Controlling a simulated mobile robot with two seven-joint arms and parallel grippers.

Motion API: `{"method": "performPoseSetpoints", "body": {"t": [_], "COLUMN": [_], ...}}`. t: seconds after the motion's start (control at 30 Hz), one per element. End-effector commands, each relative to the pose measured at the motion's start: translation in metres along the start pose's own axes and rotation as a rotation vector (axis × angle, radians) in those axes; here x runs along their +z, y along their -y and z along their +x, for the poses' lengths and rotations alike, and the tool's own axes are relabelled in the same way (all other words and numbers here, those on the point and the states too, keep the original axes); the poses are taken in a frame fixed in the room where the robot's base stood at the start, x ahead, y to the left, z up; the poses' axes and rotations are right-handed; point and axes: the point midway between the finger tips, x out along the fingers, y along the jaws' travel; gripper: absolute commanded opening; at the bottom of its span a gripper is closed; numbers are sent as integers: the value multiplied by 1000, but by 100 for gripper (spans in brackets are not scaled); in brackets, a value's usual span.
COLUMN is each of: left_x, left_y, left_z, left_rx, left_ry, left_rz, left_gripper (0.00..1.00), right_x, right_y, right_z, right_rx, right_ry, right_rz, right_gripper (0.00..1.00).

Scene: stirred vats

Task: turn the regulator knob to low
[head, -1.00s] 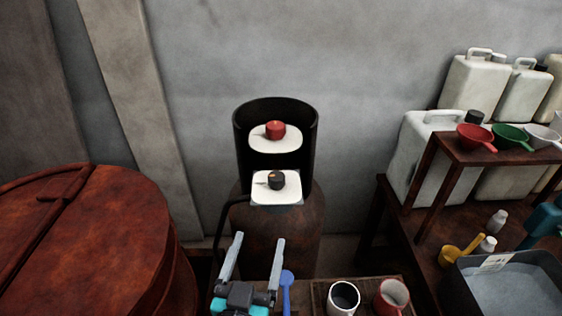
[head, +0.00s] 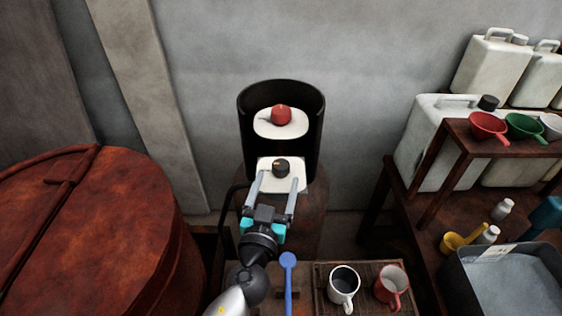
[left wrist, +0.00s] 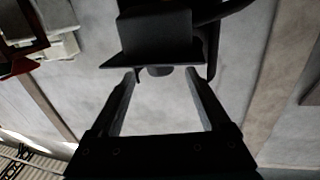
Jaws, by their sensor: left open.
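A rusty cylinder (head: 312,205) stands against the wall with a black curved shroud (head: 315,118) on top. A red knob (head: 281,115) sits on the upper white plate (head: 262,128). A dark knob (head: 281,168) with a small reddish mark sits on the lower white plate (head: 298,164); I cannot tell which one is the regulator's. My left gripper (head: 277,178) is open and empty, its fingers pointing at the lower plate, tips on either side of the dark knob in the picture. In the left wrist view a dark rounded stub (left wrist: 160,71) shows between the fingertips (left wrist: 160,76); contact is unclear.
A rusty vat (head: 90,230) stands at left.

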Motion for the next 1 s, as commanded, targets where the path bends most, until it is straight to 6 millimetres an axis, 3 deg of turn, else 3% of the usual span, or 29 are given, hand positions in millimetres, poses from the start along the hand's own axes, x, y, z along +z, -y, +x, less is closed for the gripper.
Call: {"method": "performPoseSetpoints", "body": {"t": [0.2,0.4,0.83,1.0], "left_x": [-2,0,0,0], "left_y": [0,0,0,0], "left_z": [32,50,57,57], "left_rx": [0,0,0,0], "left_ry": [-2,-1,0,0], "left_rz": [1,2,0,0], "left_gripper": [80,80,80,63], "right_x": [-3,-3,-4,-4], "right_y": [0,0,1,1], "right_z": [-6,-7,-8,-8], "right_rx": [0,0,-1,-1], "right_ry": [-4,-5,-6,-5], "right_rz": [0,0,2,2], "right_gripper": [50,50,50,50]}}
